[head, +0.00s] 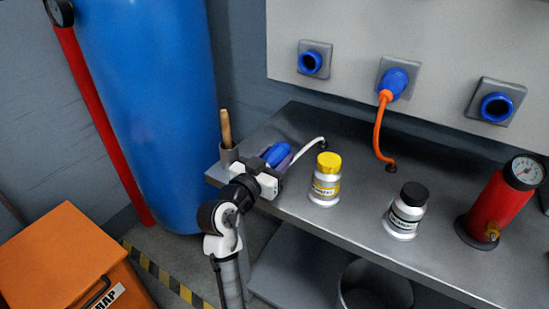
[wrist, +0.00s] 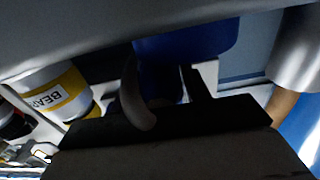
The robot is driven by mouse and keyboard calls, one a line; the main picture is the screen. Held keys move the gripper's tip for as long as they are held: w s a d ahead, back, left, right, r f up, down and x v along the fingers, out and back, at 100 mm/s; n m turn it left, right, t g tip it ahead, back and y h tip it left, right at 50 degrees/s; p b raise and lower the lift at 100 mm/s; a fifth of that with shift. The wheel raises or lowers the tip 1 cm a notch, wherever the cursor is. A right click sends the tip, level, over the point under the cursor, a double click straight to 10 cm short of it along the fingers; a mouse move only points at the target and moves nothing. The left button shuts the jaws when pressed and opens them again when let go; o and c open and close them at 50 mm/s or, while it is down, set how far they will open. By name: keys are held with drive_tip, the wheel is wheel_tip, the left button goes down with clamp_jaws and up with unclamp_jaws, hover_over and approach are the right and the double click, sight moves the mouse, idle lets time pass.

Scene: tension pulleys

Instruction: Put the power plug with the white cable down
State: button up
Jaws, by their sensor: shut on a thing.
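The blue power plug (head: 277,154) with the white cable (head: 309,147) is at the left end of the grey workbench (head: 350,180). My gripper (head: 272,170) is shut on this plug. I cannot tell whether the plug touches the bench.
A cup with a wooden-handled tool (head: 226,130) stands left of my gripper. A yellow-capped bottle (head: 326,180) stands to the right, then a black-capped bottle (head: 406,212) and a red gauge cylinder (head: 500,200). An orange cable (head: 379,130) hangs from the middle wall socket.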

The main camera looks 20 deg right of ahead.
drive_tip(key=shift+f+b, duration=0.55)
drive_tip(key=shift+b, duration=0.05)
drive_tip(key=o, duration=1.3)
drive_tip(key=shift+r, duration=0.1)
